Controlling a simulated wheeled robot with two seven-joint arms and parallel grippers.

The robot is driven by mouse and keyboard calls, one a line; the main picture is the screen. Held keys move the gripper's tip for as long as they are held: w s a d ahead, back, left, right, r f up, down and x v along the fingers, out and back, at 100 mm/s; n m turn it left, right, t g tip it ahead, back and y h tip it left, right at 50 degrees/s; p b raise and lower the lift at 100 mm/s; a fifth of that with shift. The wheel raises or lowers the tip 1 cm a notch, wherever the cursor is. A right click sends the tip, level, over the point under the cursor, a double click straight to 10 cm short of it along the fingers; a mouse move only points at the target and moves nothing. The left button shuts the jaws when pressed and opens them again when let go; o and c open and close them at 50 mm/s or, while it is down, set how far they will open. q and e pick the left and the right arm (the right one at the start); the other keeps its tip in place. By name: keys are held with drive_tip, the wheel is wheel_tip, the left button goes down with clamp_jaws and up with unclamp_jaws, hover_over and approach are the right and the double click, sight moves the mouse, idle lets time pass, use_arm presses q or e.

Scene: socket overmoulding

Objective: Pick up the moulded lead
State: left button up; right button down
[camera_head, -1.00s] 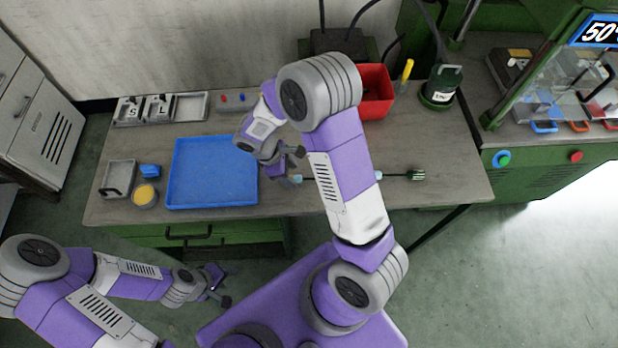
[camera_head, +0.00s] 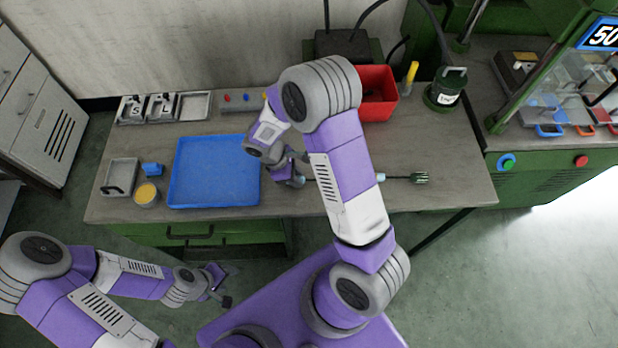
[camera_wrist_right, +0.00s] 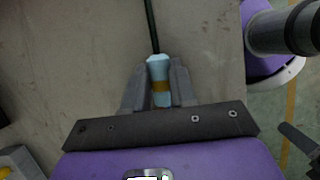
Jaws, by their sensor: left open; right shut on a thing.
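The moulded lead is a dark cable with light blue parts. In the head view it lies along the bench's front part, partly hidden behind my right arm; its right stretch (camera_head: 398,178) shows, with a dark green pronged end. In the wrist view its light blue end (camera_wrist_right: 158,66) with an amber band sits between the fingers of my right gripper (camera_wrist_right: 160,90), which are shut on it. The right gripper (camera_head: 297,170) is low at the bench, right of the blue tray. My left gripper (camera_head: 216,284) is open and empty, in front of the bench.
The empty blue tray (camera_head: 215,172) lies left of the right gripper. A red bin (camera_head: 378,94), a yellow-handled tool (camera_head: 410,76) and a dark green pot (camera_head: 445,88) stand behind. Small grey trays, a blue block (camera_head: 153,169) and a round tin (camera_head: 146,193) are at left.

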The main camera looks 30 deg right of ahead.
wheel_tip(320, 180, up, 10)
drive_tip(key=p, duration=0.2)
idle(1.1)
